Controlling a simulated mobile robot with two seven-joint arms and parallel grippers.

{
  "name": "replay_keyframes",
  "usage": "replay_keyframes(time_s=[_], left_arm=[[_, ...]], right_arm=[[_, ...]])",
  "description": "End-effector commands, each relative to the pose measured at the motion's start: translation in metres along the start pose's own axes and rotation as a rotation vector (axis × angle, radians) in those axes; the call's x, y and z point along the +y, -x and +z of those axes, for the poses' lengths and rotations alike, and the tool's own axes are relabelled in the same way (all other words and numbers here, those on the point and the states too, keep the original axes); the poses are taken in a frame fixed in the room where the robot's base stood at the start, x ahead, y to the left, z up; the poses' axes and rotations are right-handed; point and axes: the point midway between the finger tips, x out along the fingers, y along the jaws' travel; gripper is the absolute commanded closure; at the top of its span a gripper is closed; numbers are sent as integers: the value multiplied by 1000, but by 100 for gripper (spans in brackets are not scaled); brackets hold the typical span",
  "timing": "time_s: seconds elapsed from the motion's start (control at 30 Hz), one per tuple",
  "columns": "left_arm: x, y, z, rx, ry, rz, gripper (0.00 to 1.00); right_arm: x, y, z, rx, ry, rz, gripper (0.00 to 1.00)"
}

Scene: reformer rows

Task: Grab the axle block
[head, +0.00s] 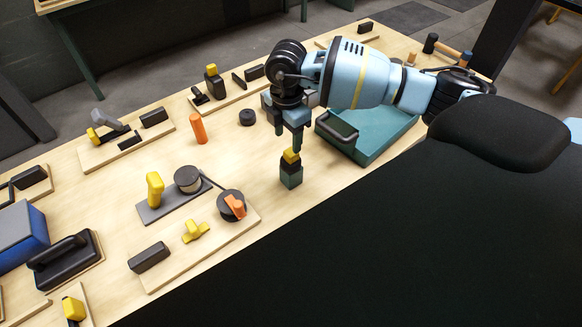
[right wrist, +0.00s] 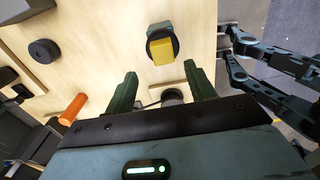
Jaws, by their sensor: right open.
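A small dark green block with a black collar and a yellow top (head: 291,171) stands upright on the table near its front edge; I take it to be the axle block. Its yellow top also shows in the right wrist view (right wrist: 162,50), ahead of the fingers. My right gripper (head: 290,132) points down above and just behind the block in the head view. In the right wrist view its two dark green fingers (right wrist: 160,88) are spread with nothing between them. The block is apart from the fingers. My left gripper is not in view.
A teal tray (head: 372,146) with a dark handle stands right of the block. A black ring (head: 247,117) and an orange cylinder (head: 198,128) stand to the left. A board (head: 172,278) carrying several parts lies at front left. Bare table surrounds the block.

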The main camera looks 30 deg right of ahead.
Motion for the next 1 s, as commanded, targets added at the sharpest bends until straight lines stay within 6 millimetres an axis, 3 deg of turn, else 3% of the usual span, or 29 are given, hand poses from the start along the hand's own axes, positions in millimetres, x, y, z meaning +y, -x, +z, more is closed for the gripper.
replay_keyframes(time_s=[0.27,0.6,0.9,1.0], left_arm=[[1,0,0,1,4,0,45],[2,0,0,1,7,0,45],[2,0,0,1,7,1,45],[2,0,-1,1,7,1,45]], right_arm=[[-2,-13,1,1,0,-1,45],[-6,-56,5,1,0,-3,45],[-6,-58,5,2,0,0,45],[-6,-58,5,2,1,0,59]])
